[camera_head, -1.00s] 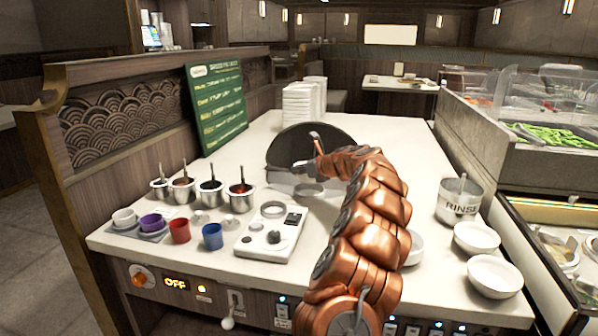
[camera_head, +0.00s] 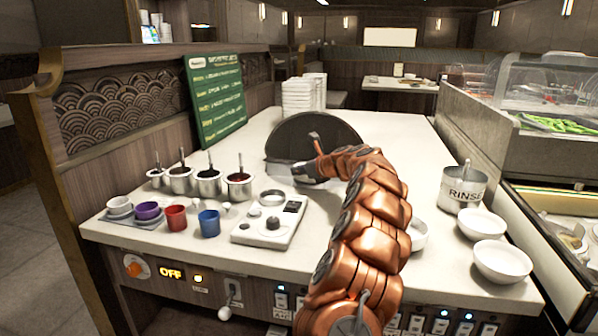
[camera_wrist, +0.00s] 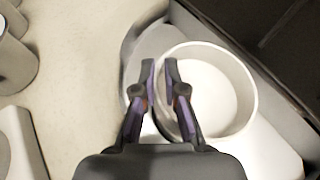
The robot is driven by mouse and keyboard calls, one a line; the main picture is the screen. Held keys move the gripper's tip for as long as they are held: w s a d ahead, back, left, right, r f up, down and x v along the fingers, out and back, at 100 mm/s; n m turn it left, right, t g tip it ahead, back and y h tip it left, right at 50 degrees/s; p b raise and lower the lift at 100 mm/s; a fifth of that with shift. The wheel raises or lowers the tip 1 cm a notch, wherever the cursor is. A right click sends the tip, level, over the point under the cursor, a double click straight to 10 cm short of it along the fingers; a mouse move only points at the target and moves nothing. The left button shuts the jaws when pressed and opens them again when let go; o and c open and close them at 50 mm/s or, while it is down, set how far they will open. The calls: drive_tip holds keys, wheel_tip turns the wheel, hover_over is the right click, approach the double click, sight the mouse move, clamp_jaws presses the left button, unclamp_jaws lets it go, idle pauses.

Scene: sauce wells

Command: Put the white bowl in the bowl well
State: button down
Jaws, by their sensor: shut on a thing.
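The white bowl (camera_wrist: 222,92) shows in the wrist view as a round, deep, empty bowl with a thick rim. My gripper (camera_wrist: 163,80) is shut on the left side of its rim, one finger inside and one outside. A pale surface with a grey curved edge (camera_wrist: 138,55) lies around or under the bowl. I cannot tell whether the bowl rests in a well or hangs above it. In the head view my gripper (camera_head: 303,170) is in front of a dark rounded panel (camera_head: 310,135) at mid-counter. The held bowl is not clear there.
A white control box (camera_head: 270,222), red cup (camera_head: 175,217), blue cup (camera_head: 209,223) and several sauce pots (camera_head: 209,182) stand left. Two white bowls (camera_head: 482,223) (camera_head: 502,262) and a RINSE pot (camera_head: 461,190) stand right. Another white dish (camera_head: 418,234) is partly behind my arm. Stacked white dishes (camera_head: 300,93) stand behind.

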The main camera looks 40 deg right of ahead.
drive_tip(key=shift+f, duration=0.2)
drive_tip(key=c, duration=1.2)
unclamp_jaws()
drive_tip(key=shift+s, duration=0.1)
drive_tip(key=v, duration=1.1)
drive_tip(key=shift+s+r, duration=0.15)
drive_tip(key=shift+s, duration=0.2)
drive_tip(key=shift+r, duration=0.1)
